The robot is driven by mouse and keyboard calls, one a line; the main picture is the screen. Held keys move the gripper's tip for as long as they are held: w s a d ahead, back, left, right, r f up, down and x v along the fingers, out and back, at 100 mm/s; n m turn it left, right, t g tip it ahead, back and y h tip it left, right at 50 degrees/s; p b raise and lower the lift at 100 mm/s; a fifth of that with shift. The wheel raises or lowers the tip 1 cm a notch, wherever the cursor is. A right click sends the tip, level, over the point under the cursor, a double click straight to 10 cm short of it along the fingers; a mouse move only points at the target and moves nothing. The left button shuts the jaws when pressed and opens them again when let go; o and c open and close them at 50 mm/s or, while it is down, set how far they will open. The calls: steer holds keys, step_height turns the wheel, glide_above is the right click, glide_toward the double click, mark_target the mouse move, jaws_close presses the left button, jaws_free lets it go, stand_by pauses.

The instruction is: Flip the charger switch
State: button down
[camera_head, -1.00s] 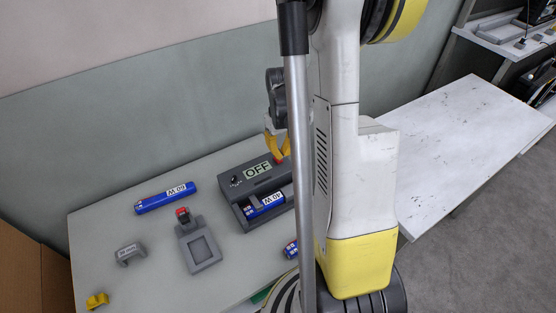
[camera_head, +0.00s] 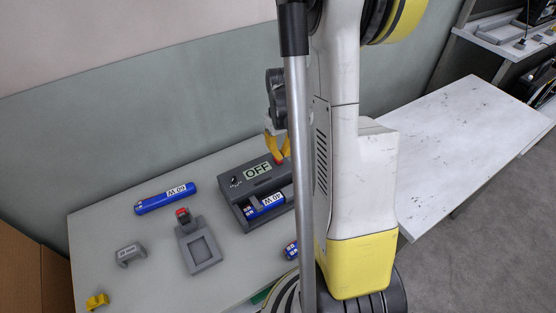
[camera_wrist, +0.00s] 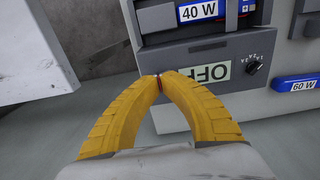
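The charger (camera_head: 228,185) is a dark grey box on the light table, and its display (camera_head: 258,171) reads OFF. The OFF display also shows in the wrist view (camera_wrist: 205,76). A blue 40 W battery (camera_wrist: 198,12) lies in the charger's bay. My gripper (camera_wrist: 158,79) has two yellow fingers whose tips come together at the charger's edge beside the display. A small red part, likely the switch (camera_head: 280,161), shows right at the tips. The fingers mostly cover it in the wrist view, so I cannot tell whether it is pinched between them.
A blue 60 W battery (camera_head: 166,198) lies left of the charger. A grey housing (camera_head: 199,246) with a red part, a grey clip (camera_head: 130,254) and a yellow piece (camera_head: 97,301) lie nearby. Another blue battery end (camera_head: 291,250) is partly hidden by my arm. A bare white table (camera_head: 460,140) stands right.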

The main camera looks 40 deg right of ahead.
mark_target(281, 165)
steer(key=shift+f, duration=0.25)
steer(key=shift+f+b, duration=1.6)
step_height(281, 165, up, 7)
steer(key=p, duration=0.5)
